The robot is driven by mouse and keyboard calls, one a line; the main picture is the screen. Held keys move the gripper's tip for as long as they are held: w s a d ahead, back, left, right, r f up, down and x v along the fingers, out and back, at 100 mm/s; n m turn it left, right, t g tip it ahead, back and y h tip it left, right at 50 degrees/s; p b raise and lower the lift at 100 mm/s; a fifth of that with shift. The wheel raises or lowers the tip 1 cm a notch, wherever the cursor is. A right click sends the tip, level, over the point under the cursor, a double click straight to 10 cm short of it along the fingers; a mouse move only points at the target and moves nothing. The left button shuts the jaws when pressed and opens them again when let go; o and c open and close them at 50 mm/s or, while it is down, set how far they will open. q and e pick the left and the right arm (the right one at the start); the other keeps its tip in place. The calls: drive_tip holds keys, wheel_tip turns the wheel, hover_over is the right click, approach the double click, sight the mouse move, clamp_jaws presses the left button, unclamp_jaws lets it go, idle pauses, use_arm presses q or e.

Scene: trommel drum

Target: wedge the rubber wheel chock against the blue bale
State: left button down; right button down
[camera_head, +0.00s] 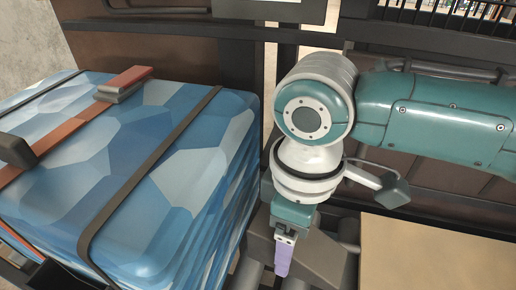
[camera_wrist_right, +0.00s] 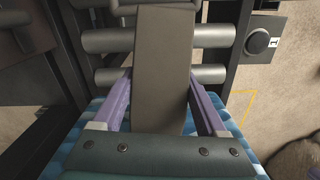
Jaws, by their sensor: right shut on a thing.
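The blue bale (camera_head: 185,185), faceted in blues and bound with straps, fills the left of the head view. Strips of it show at the bottom of the wrist view (camera_wrist_right: 245,150). My right gripper (camera_head: 284,258) points down just right of the bale's side, with a gap to it. In the wrist view its purple fingers (camera_wrist_right: 160,105) are shut on the sides of a dark grey block, the rubber wheel chock (camera_wrist_right: 162,65). The chock is above grey rollers; whether it touches them or the bale I cannot tell. My left gripper is not in view.
Grey rollers (camera_wrist_right: 112,40) lie beneath the chock. A tan board (camera_head: 430,255) is at the lower right. Brown panels and dark frame posts (camera_head: 245,65) stand behind. A round dark knob (camera_wrist_right: 258,41) is at the wrist view's upper right.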

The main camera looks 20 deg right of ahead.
drive_tip(key=f+b, duration=0.1)
drive_tip(key=a+f+b, duration=0.1)
drive_tip(key=f+b, duration=0.1)
drive_tip(key=w+f+b, duration=0.1)
drive_tip(key=b, duration=0.1)
drive_tip(key=shift+a+f, duration=0.15)
drive_tip(key=shift+a, duration=0.05)
wheel_tip(320, 180, down, 3)
drive_tip(key=shift+f+b, duration=0.1)
drive_tip(key=shift+b, duration=0.7)
drive_tip(key=shift+f, duration=0.4)
unclamp_jaws()
